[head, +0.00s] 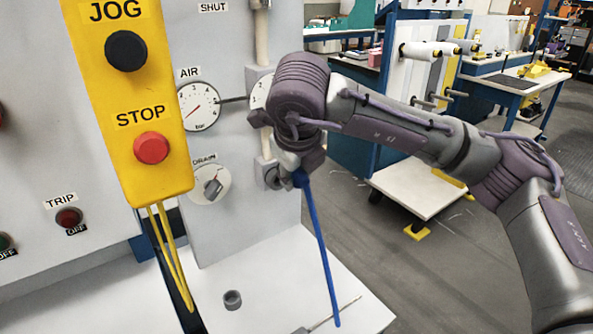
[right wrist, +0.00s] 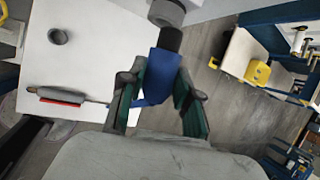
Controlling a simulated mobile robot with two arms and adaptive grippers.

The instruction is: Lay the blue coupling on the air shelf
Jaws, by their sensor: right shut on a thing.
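My right gripper (head: 297,158) is by the lower end of the air pipe on the grey panel. In the right wrist view its fingers (right wrist: 160,88) are shut on the blue coupling (right wrist: 160,72). The coupling's black end points at a grey pipe fitting (right wrist: 166,12); I cannot tell whether they touch. In the head view the coupling is mostly hidden by the gripper, and a blue hose (head: 319,245) hangs down from there. The white air shelf (head: 265,265) lies below, also at left in the right wrist view (right wrist: 90,75). My left gripper is not in view.
A small grey ring (head: 232,300) and a thin-shafted tool (head: 335,314) lie on the shelf. The tool's red and grey handle (right wrist: 60,96) shows in the right wrist view. A yellow JOG/STOP pendant (head: 135,100) hangs at left. Bare shelf lies between the ring and panel.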

